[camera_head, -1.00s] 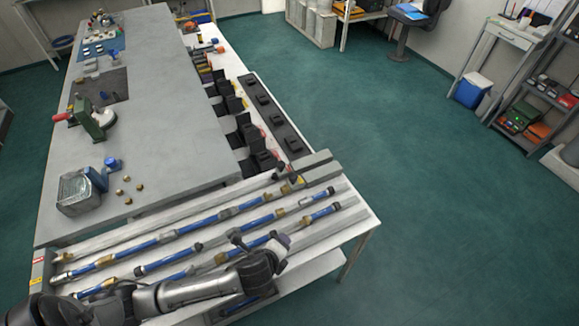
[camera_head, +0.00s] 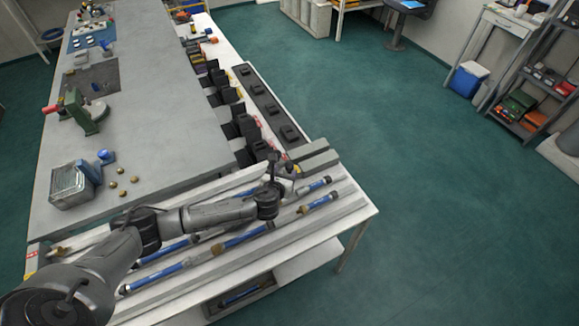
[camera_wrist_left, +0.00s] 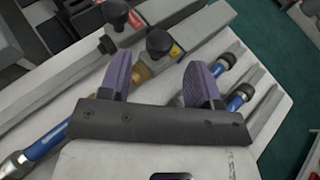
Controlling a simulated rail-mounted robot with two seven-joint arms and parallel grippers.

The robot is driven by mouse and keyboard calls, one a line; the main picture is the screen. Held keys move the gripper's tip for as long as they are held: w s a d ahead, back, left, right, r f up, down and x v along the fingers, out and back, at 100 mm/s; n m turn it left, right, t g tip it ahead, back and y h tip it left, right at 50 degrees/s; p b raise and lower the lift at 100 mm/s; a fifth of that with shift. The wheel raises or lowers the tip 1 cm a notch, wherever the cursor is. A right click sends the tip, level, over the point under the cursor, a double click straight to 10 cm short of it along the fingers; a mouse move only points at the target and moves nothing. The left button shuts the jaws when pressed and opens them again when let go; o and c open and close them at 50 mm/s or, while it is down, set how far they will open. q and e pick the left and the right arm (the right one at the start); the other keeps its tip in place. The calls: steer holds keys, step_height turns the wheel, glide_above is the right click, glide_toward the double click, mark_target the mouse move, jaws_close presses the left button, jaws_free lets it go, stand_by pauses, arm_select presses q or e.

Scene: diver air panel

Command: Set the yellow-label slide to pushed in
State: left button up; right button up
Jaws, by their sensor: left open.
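The yellow-label slide is in the left wrist view, a grey block with a black round knob (camera_wrist_left: 159,42) and a small yellow label (camera_wrist_left: 176,50) beside it. My left gripper (camera_wrist_left: 157,78) is open, with its two purple-grey fingers spread. The knob lies just beyond the gap between the fingertips, and I see no contact. How far the slide is pushed in is not clear. My right gripper is out of view.
A second black knob (camera_wrist_left: 115,10) with a red label stands to the left. Blue hoses with metal fittings (camera_head: 322,200) lie in grey channels on the bench. Black connectors (camera_head: 262,150) line the bench edge.

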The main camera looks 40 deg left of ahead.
mark_target(289, 165)
arm_select(q)
steer(key=shift+b+x, duration=0.65)
steer(key=shift+x, duration=2.55)
jaws_close()
